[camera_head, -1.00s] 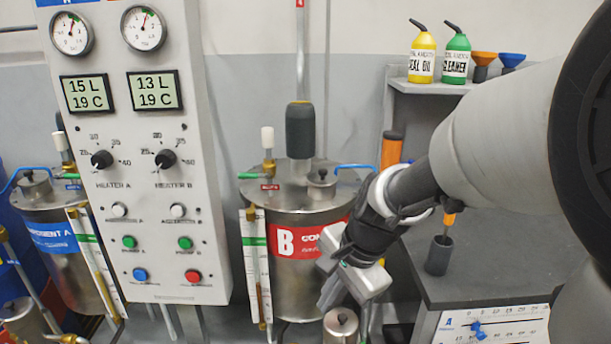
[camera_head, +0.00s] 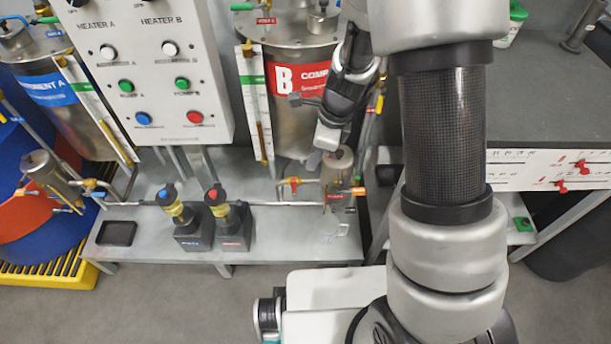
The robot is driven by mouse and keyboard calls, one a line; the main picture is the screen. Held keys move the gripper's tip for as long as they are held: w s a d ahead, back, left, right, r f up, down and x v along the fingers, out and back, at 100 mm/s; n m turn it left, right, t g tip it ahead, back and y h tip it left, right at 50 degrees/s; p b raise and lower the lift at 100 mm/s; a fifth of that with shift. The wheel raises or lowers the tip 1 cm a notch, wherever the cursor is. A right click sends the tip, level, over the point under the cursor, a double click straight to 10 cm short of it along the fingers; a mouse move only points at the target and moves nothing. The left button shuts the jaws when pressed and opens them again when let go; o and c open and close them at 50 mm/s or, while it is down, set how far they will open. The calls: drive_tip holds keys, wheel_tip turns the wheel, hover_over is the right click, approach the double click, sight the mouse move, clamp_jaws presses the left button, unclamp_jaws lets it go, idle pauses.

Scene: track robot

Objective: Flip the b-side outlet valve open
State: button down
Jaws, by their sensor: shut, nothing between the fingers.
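The B tank (camera_head: 292,100), a steel cylinder with a red "B" label, stands behind my arm. Below it, a small valve with a red handle (camera_head: 293,184) sits on the horizontal pipe above the grey bench; I take it to be the B-side outlet valve. Its handle angle is hard to read at this size. My gripper (camera_head: 317,158) is shut and empty. It points down in front of the tank's lower right, above and slightly right of the red handle, apparently apart from it. My arm covers the tank's right edge.
Two pumps, with blue (camera_head: 170,205) and red (camera_head: 218,208) tops, stand on the bench (camera_head: 140,245). The control panel (camera_head: 150,80) hangs at upper left; a grey cabinet (camera_head: 530,100) stands right.

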sight(294, 187)
drive_tip(key=b+x, duration=0.3)
drive_tip(key=x, duration=0.7)
drive_tip(key=shift+b, duration=0.3)
drive_tip(key=shift+r, duration=0.1)
